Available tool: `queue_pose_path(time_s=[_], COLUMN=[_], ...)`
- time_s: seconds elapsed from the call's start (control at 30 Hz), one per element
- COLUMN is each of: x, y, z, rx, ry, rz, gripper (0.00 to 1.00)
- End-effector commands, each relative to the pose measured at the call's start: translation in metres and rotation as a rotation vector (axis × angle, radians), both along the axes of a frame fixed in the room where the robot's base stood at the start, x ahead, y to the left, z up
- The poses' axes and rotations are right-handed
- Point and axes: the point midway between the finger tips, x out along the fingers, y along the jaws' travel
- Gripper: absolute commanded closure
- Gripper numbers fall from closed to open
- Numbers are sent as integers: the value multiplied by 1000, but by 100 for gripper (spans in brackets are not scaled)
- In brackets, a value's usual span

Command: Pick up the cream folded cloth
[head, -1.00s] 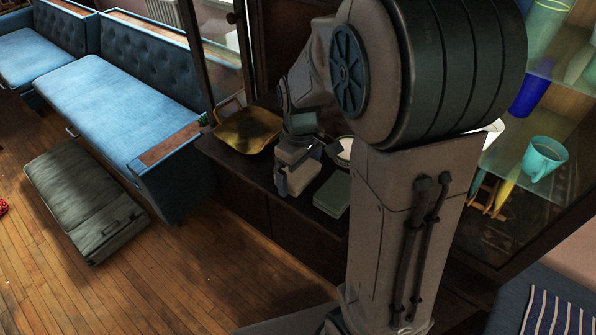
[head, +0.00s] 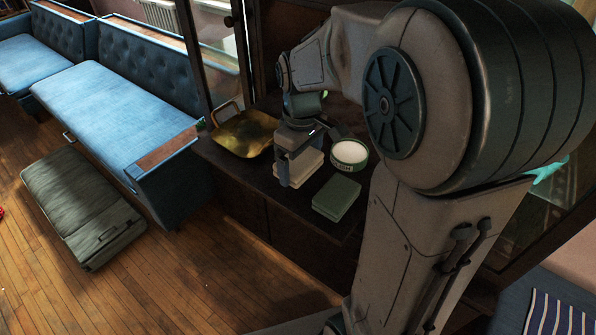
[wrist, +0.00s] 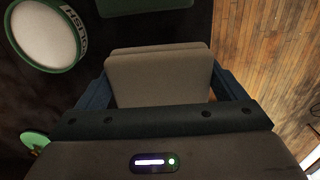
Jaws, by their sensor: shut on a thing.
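The cream folded cloth (head: 307,164) is a pale folded block between the fingers of my gripper (head: 301,170), over the dark cabinet top. In the wrist view the cloth (wrist: 158,80) shows as two stacked greyish-cream layers. The blue-grey fingers of my gripper (wrist: 160,92) stand on either side of it and are shut on it. The cloth looks level. Whether its underside is clear of the surface is hard to tell.
A green box (head: 337,197) lies just right of the cloth, with a round tin with a white top (head: 349,152) behind it. A brass tray (head: 247,133) stands to the left.

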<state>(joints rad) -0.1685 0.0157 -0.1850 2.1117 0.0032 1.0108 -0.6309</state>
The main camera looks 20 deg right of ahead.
Motion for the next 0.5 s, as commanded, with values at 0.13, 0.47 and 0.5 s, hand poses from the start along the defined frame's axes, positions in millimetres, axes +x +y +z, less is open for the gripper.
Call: queue_pose_path(time_s=[0.13,0.47,0.5], x=[-27,-75,-79], y=[-16,-44,-46], z=[15,49,52], rx=[1,1,0], ry=[-3,-1,0], rz=[-4,-3,-3], gripper=[33,33,33])
